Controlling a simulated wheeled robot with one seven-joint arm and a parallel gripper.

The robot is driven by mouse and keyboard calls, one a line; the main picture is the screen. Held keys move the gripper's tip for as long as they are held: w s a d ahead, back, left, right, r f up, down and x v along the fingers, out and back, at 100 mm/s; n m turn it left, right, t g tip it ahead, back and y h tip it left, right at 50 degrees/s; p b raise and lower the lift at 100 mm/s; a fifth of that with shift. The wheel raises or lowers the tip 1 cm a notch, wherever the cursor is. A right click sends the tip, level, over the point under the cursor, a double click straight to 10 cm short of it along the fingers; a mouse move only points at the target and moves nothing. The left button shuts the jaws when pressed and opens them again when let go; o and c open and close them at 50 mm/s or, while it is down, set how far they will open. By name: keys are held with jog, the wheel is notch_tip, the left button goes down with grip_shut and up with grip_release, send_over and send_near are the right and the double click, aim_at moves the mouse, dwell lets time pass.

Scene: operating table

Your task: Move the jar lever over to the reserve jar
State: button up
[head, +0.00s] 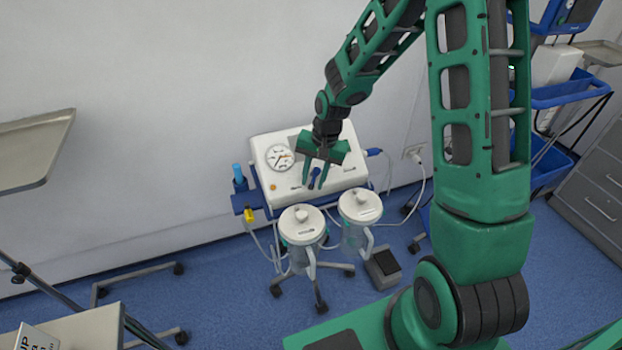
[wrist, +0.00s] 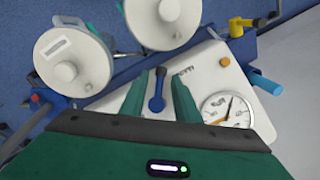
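In the head view the lever (head: 315,178) is partly hidden by my gripper. My gripper (wrist: 159,82) is open, with one green finger on each side of the lever; I cannot tell whether either touches it. Two clear jars with white lids hang at the unit's front, a left jar (head: 302,225) and a right jar (head: 360,206). I see no readable label telling which is the reserve.
A round gauge (head: 279,157) sits on the unit beside my gripper. A blue cylinder (head: 239,177) and a yellow fitting (head: 249,214) are at its left. Tubes hang around the jars. A wall (head: 190,100) stands close behind. A metal tray (head: 35,150) is far left.

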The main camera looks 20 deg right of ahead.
grip_shut()
jog(key=shift+a, duration=0.15)
jog(key=shift+n, duration=0.3)
jog(key=shift+s+d+f+n+h, duration=0.15)
jog(key=shift+d+n+h, duration=0.15)
jog(key=shift+n+h, duration=0.6)
jog(key=n, duration=0.1)
jog(key=d+n+h, duration=0.1)
jog(key=n, duration=0.1)
jog(key=shift+s, duration=0.1)
jog(key=n+h, duration=0.2)
jog(key=n, duration=0.1)
jog(key=shift+d+t, duration=0.4)
jog(key=shift+d+n+t+h, duration=0.25)
jog(key=shift+n+h, duration=0.2)
jog(key=shift+n, duration=0.4)
jog(key=shift+d+n+t+h, duration=0.25)
jog(key=shift+n+h, duration=0.2)
jog(key=shift+n, duration=0.4)
